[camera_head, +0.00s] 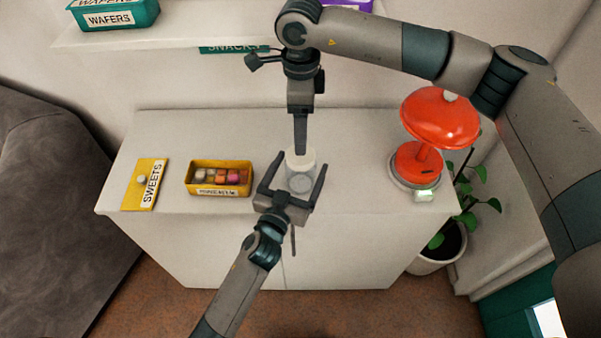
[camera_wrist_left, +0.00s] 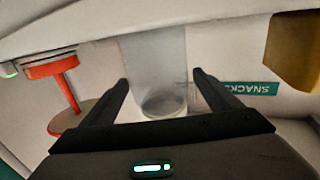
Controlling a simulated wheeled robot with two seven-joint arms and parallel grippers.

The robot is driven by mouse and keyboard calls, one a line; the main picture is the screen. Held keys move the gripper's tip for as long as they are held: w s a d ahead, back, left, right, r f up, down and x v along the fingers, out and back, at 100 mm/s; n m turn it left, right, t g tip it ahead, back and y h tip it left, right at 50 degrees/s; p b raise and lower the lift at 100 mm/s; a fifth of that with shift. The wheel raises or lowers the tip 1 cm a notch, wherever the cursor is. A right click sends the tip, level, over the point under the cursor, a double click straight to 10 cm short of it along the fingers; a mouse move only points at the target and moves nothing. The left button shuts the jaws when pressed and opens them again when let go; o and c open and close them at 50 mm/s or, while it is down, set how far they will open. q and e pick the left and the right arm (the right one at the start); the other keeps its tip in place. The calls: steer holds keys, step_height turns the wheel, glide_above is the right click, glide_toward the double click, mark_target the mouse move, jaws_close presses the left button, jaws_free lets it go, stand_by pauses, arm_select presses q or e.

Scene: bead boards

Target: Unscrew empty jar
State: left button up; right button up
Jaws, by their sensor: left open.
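A clear, empty-looking jar (camera_head: 300,182) with a pale lid (camera_head: 301,158) stands upright on the white cabinet. My left gripper (camera_head: 299,163) is open, with one finger on each side of the jar. In the left wrist view, the jar (camera_wrist_left: 156,70) shows between the two spread fingers (camera_wrist_left: 160,78), with gaps on both sides. My right gripper (camera_head: 300,147) points straight down over the lid, its tip at or just above the lid. It is seen edge-on, so its opening and any contact with the lid are hidden.
A yellow box of sweets (camera_head: 219,180) and a yellow SWEETS card (camera_head: 146,184) lie left of the jar on the white cabinet (camera_head: 345,130). A red lamp-like object (camera_head: 440,120) stands at right. A shelf with a green WAFERS box (camera_head: 112,18) is behind.

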arm_select(q)
steer(key=shift+x, duration=2)
